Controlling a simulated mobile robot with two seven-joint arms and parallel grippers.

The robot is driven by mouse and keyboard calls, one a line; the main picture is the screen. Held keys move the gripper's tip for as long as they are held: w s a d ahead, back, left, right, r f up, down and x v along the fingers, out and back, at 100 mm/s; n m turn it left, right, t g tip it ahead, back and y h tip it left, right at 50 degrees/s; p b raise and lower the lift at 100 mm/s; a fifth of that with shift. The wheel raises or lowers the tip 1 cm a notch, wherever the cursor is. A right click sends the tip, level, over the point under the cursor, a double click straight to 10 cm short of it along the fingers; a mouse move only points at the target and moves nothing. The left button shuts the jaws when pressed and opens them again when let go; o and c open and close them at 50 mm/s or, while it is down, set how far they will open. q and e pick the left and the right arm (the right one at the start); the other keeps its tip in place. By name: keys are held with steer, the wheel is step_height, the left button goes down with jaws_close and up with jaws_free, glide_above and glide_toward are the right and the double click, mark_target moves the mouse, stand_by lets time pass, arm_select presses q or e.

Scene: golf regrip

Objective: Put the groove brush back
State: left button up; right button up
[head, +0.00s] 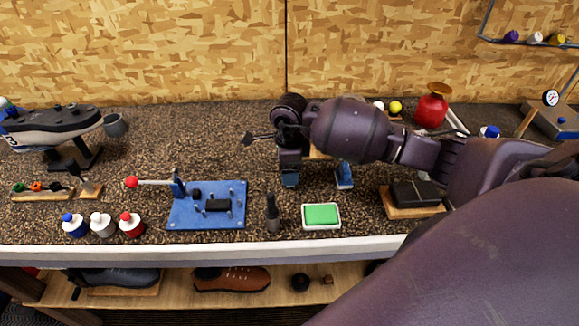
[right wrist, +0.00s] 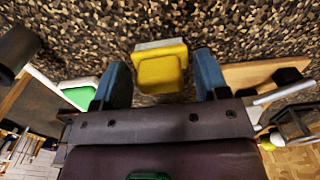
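I cannot single out the groove brush for sure. A small dark upright piece (head: 272,214) with a narrow top stands near the bench's front edge, left of the green pad (head: 321,215); it may be the brush. My right gripper (head: 317,178) points down over the middle of the bench, its blue fingertips spread apart. In the right wrist view, a yellow block with a pale edge (right wrist: 162,68) shows between the open fingers, with no clear contact; the gripper hides it in the head view. My left gripper is not in view.
A blue plate fixture (head: 180,218) with a red-knobbed lever stands left. Several capped bottles (head: 102,225) line the front left. A black box on a wooden board (head: 412,211) lies right, under my arm. A red container (head: 432,105) stands behind.

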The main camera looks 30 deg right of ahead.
steer(key=shift+r, duration=0.55)
step_height(320, 180, up, 11)
steer(key=b, duration=0.1)
steer(key=shift+r, duration=0.15)
stand_by(0.5)
